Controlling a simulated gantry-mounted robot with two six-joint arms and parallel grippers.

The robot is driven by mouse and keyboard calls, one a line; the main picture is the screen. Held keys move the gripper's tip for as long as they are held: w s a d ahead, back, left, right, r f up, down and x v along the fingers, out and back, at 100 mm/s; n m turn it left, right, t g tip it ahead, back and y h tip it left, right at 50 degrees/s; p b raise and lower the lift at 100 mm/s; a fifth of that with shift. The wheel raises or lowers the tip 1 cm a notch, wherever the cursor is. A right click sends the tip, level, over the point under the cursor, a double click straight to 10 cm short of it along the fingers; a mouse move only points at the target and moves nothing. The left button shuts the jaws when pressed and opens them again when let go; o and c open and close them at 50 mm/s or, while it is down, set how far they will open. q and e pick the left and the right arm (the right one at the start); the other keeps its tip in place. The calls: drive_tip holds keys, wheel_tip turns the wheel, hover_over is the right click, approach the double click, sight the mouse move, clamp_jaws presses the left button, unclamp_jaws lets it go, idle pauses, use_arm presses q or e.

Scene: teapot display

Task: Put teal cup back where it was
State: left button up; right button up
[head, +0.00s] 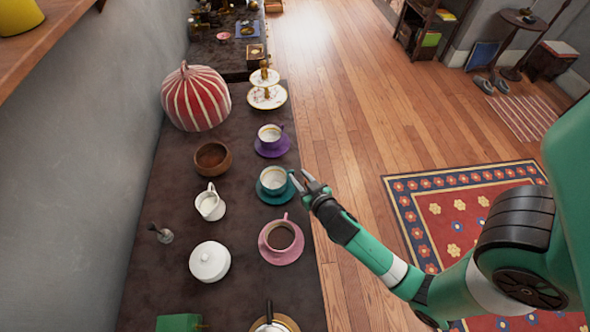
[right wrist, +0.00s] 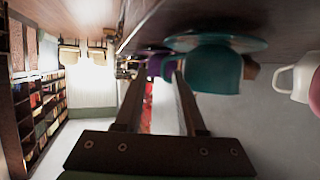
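The teal cup (head: 273,178) stands upright on its teal saucer (head: 268,199), at the right edge of the dark table, between the purple and pink cups. My right gripper (head: 302,181) is just right of the cup, its fingers pointing toward it. In the right wrist view, which looks upside down, the fingers (right wrist: 158,80) are apart with nothing clearly between them. There the teal cup (right wrist: 215,70) and saucer (right wrist: 235,43) lie beside the right finger. My left gripper is not in view.
The purple cup (head: 270,133) is behind and the pink cup (head: 281,237) in front, both on saucers. A white creamer (head: 210,203), wooden bowl (head: 212,158) and white lidded pot (head: 209,261) stand left. The wooden floor (head: 345,180) beside the table is open.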

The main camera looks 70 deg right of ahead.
drive_tip(key=v, duration=0.8)
drive_tip(key=shift+p, duration=0.35)
drive_tip(key=w+a+r+n+t+y, duration=0.1)
drive_tip(key=w+a+r+t, duration=0.2)
drive_tip(key=w+r, duration=0.5)
drive_tip(key=w+a+r+n+t+y, duration=0.1)
drive_tip(key=w+a+r+t, duration=0.3)
drive_tip(key=r, duration=0.7)
drive_tip(key=w+a+r+t+y, duration=0.1)
drive_tip(key=w+r+t, duration=0.1)
drive_tip(key=w+r, duration=0.65)
drive_tip(key=s+a+r+n+t+y, duration=0.3)
drive_tip(key=a+r, duration=0.1)
drive_tip(key=r, duration=0.7)
drive_tip(key=s+a+r+n+t+y, duration=0.2)
drive_tip(key=a+r+t+y, duration=0.1)
drive_tip(key=r, duration=0.7)
drive_tip(key=s+a+r+n+t+y, duration=0.2)
drive_tip(key=s+a+r+n+t, duration=0.15)
drive_tip(key=r, duration=0.75)
wheel_tip(320, 180, up, 39)
drive_tip(key=w+p, duration=0.1)
drive_tip(key=p, duration=3.9)
drive_tip(key=shift+a+r+m+g, duration=0.25)
drive_tip(key=shift+m+g, duration=0.1)
drive_tip(key=shift+g, duration=0.1)
